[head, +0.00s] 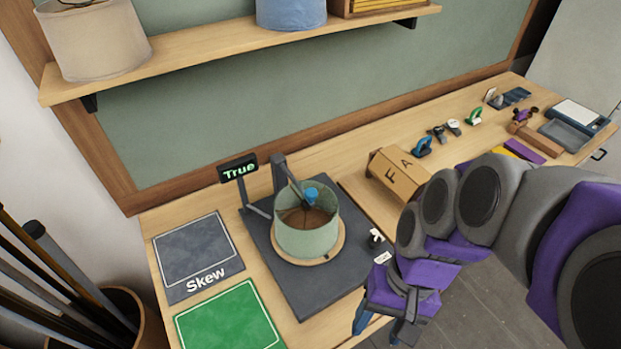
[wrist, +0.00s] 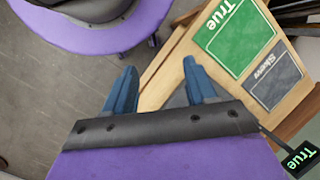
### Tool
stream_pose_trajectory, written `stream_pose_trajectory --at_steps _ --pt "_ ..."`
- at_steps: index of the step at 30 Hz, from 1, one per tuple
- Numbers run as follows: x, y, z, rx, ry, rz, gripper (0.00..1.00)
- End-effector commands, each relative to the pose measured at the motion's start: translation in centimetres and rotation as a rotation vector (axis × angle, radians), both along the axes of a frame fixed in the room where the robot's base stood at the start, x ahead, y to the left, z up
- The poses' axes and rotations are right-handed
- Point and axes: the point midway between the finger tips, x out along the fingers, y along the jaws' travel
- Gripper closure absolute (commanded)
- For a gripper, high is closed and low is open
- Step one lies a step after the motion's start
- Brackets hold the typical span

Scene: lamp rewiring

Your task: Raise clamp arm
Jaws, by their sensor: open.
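The clamp arm (head: 291,182) is a dark bar that slopes down from an upright grey post (head: 279,172) to a blue tip (head: 311,194) inside a pale green lampshade (head: 305,238). The shade sits on a round wooden disc on a dark base plate (head: 300,295). My gripper (head: 381,325) is open and empty, pointing down near the bench's front edge, to the right of and nearer than the shade. In the wrist view its blue fingers (wrist: 160,88) are spread apart. The clamp arm is not visible in the wrist view.
A small display (head: 238,169) reads "True". A grey "Skew" mat (head: 198,252) and a green mat (head: 229,319) lie at left. A wooden block (head: 397,174) marked F and A and several small tools lie further right. A shelf (head: 240,45) with shades hangs above.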

Motion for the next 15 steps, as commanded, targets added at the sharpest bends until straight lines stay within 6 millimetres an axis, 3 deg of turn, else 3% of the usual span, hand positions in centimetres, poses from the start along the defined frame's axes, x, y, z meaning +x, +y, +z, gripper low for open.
stream_pose_trajectory --at_steps 6,15 --pt "4.1 4.0 0.8 0.196 0.156 -0.142 0.44" --pt "11.0 7.0 1.8 0.454 0.387 -0.392 0.44"
